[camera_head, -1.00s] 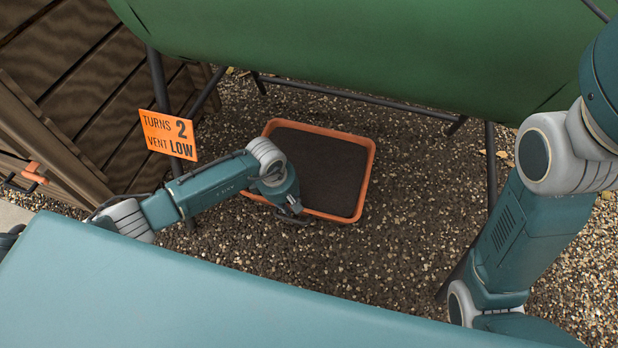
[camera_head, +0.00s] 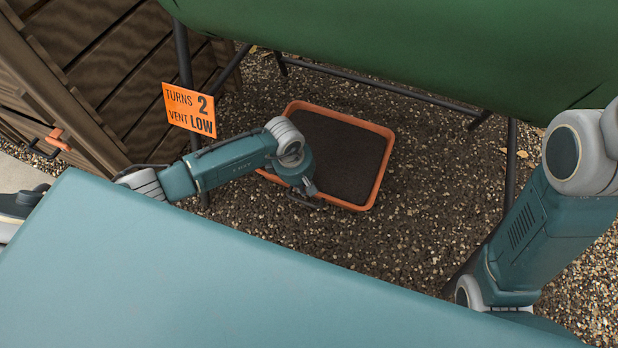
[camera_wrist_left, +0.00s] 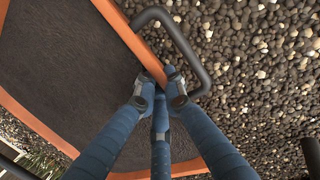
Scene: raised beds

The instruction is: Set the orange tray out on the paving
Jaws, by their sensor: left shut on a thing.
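The orange tray (camera_head: 384,165) is shallow and filled with dark, soil-like matter. It is over the gravel below a green drum; I cannot tell whether it touches the ground. My left gripper (camera_head: 310,192) reaches its near-left side. In the left wrist view, the left gripper (camera_wrist_left: 167,82) is shut on the tray at its orange rim (camera_wrist_left: 131,37), beside a dark loop handle (camera_wrist_left: 184,42). The exact hold is partly hidden by the fingers. A pale strip that looks like paving (camera_head: 20,176) shows at the left edge. My right arm is at the right, its gripper out of view.
The green drum (camera_head: 400,45) hangs over the tray's far side on dark legs (camera_head: 511,165). An orange sign (camera_head: 190,109) reads "TURNS 2 VENT LOW". A brown slatted wooden bed (camera_head: 100,75) stands at left. Open gravel (camera_head: 430,225) lies right of the tray.

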